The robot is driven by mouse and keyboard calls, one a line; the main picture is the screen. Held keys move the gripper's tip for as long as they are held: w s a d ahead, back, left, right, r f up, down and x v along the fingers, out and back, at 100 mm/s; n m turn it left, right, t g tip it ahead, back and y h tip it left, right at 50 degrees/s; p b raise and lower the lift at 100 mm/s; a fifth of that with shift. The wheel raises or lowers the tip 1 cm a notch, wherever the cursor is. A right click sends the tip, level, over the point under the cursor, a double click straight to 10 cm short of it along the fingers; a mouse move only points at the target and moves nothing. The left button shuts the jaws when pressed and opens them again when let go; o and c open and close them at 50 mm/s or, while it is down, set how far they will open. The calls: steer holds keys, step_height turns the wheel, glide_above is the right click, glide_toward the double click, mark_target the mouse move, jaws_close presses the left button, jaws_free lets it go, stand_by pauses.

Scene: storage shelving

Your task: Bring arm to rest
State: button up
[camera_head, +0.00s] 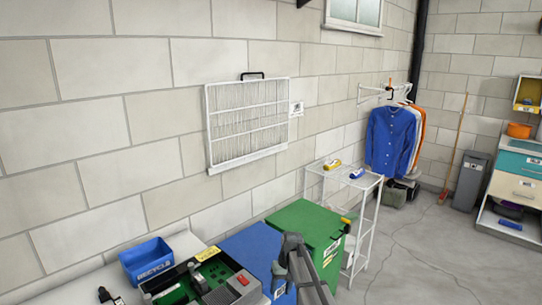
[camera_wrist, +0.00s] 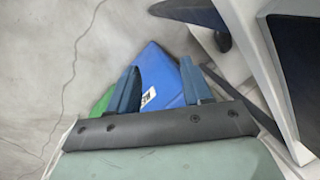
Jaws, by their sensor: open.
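My gripper (camera_wrist: 160,67) is open in the wrist view, with its two blue-grey fingers spread apart. Nothing is between the fingers except background. Beyond them are a blue bin (camera_wrist: 150,70) with a white label and a bit of green (camera_wrist: 103,103) at the left. In the camera_head view, a grey part of my arm (camera_head: 303,268) shows at the bottom centre, in front of the blue bin (camera_head: 250,255) and the green bin (camera_head: 308,229). I cannot tell the finger opening in that view.
A blue recycle box (camera_head: 147,262) and an open case of electronics (camera_head: 205,280) are at the lower left. A white shelf stand (camera_head: 362,225) holds two small items. A wall rack (camera_head: 248,122) and hanging shirts (camera_head: 390,140) are behind. Grey floor (camera_head: 430,250) is open at right.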

steer(key=s+d+f+m+g+h, duration=0.1)
steer(key=s+d+f, duration=0.3)
steer(key=s+f, duration=0.75)
steer(key=s+d+f+m+g, duration=0.1)
steer(key=s+d+f, duration=0.3)
steer(key=s+f, duration=0.75)
steer(key=s+d+f+g, duration=0.1)
steer(key=s+d+f, duration=0.1)
steer(key=s, duration=1.3)
steer(key=s+d+f+g+h, duration=0.1)
steer(key=s+d+f+g, duration=0.1)
steer(key=s, duration=1.3)
steer(key=shift+s+d+f, duration=0.15)
steer(key=shift+d+f, duration=0.55)
